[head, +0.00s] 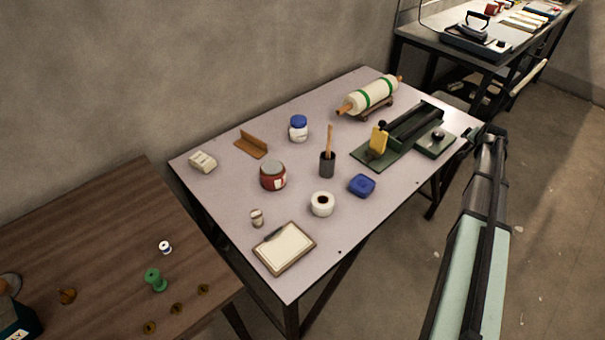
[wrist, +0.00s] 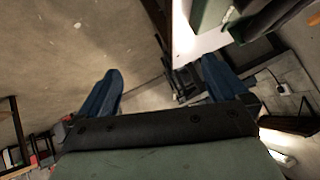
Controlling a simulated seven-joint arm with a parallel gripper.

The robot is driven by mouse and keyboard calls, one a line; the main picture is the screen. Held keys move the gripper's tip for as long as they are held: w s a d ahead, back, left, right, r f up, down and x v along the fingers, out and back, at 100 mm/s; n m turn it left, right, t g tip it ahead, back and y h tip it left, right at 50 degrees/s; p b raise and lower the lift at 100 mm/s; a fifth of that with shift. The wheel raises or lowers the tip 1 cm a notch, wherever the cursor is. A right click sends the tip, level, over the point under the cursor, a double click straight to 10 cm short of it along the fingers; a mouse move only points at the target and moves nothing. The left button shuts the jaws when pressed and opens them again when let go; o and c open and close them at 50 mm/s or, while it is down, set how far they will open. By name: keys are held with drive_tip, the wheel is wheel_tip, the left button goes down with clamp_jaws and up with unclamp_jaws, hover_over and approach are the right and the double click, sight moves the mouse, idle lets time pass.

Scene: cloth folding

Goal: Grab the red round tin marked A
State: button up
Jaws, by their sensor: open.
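The red round tin (head: 273,176) stands upright on the light table, left of its middle, in the head view. It has a greyish lid and a pale label; the letter on it is too small to read. My gripper (head: 484,134) is at the table's right edge, well to the right of the tin and apart from it. In the wrist view my gripper (wrist: 162,90) shows two blue fingers spread wide with nothing between them. The tin is not visible in the wrist view.
Near the tin on the table (head: 222,198) are a white jar with blue lid (head: 298,128), a dark brush cup (head: 327,165), a white roll (head: 322,204) and a brown wooden holder (head: 251,145). A green press (head: 405,137) stands between my gripper and the tin. A clipboard (head: 285,247) lies in front.

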drive_tip(key=w+a+r+n+y, duration=0.1)
drive_tip(key=w+a+r+n, duration=0.25)
drive_tip(key=a+r, duration=0.35)
drive_tip(key=w+a+r+n, duration=0.3)
drive_tip(key=a+r+n, duration=0.15)
drive_tip(key=a, duration=0.35)
drive_tip(key=a+r+n+y, duration=0.1)
drive_tip(key=a+r+n, duration=0.2)
drive_tip(key=a, duration=0.6)
drive_tip(key=a+r+n+y, duration=0.1)
drive_tip(key=a+r+n, duration=0.2)
drive_tip(key=a, duration=0.5)
drive_tip(key=n+g, duration=0.8)
drive_tip(key=n, duration=0.4)
hover_over(272, 166)
drive_tip(key=shift+y, duration=0.3)
drive_tip(key=f, duration=0.9)
drive_tip(key=shift+w+d+f, duration=0.1)
drive_tip(key=shift+w+d, duration=0.15)
drive_tip(key=shift+w, duration=0.15)
drive_tip(key=shift+s+a+f, duration=0.15)
drive_tip(key=shift+s+a, duration=0.1)
drive_tip(key=shift+s+f, duration=0.1)
drive_tip(key=shift+f, duration=0.2)
wheel_tip(272, 166, down, 8)
drive_tip(key=shift+r, duration=0.1)
drive_tip(key=shift+s+f, duration=0.1)
drive_tip(key=shift+f, duration=2.55)
drive_tip(key=shift+c, duration=0.4)
